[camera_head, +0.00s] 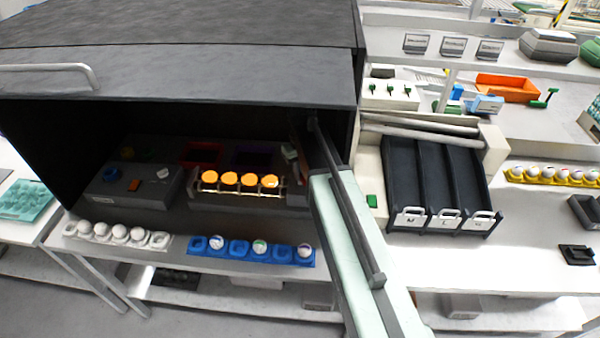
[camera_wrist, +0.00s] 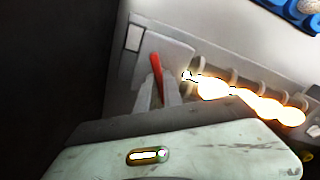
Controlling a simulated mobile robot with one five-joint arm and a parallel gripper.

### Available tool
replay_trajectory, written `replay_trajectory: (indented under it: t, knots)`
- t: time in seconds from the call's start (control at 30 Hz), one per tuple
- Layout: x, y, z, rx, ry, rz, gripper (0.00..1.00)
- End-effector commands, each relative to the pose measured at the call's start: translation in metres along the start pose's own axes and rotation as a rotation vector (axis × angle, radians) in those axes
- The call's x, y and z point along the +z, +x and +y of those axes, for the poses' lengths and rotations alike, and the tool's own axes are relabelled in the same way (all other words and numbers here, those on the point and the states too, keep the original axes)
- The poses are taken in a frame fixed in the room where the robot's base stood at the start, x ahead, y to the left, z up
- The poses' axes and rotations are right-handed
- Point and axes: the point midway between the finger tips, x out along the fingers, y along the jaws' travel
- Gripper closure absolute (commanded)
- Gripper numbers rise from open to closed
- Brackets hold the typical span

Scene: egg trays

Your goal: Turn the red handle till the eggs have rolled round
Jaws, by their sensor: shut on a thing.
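The red handle (camera_wrist: 156,66) stands up between the two pale fingers of my gripper (camera_wrist: 159,88) in the wrist view. The fingers are shut on it, and its upper part shows above them. The handle cannot be made out in the head view, where my arm reaches in at the right of the dark box. Several eggs (camera_head: 229,180) lie in a row on a rack inside the box, glowing orange. In the wrist view the glowing eggs (camera_wrist: 262,105) lie to the right of the handle, partly behind my gripper's body.
The dark box (camera_head: 340,70) has a raised lid and walls close to my arm. A blue egg tray (camera_head: 238,248) and a white egg tray (camera_head: 165,243) stand in front of it. A black rack with three lanes (camera_head: 435,160) stands to the right.

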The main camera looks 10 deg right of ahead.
Motion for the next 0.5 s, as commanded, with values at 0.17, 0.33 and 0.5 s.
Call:
replay_trajectory:
  t: [0.17, 0.33, 0.5]
  knots:
    - [-0.0002, -0.0001, 0.0002, 0.000, 0.165, 0.001, 1.00]
    - [-0.0003, -0.0001, 0.0003, 0.000, 0.326, 0.001, 1.00]
    - [-0.0003, -0.0001, 0.0003, 0.000, 0.486, 0.001, 1.00]
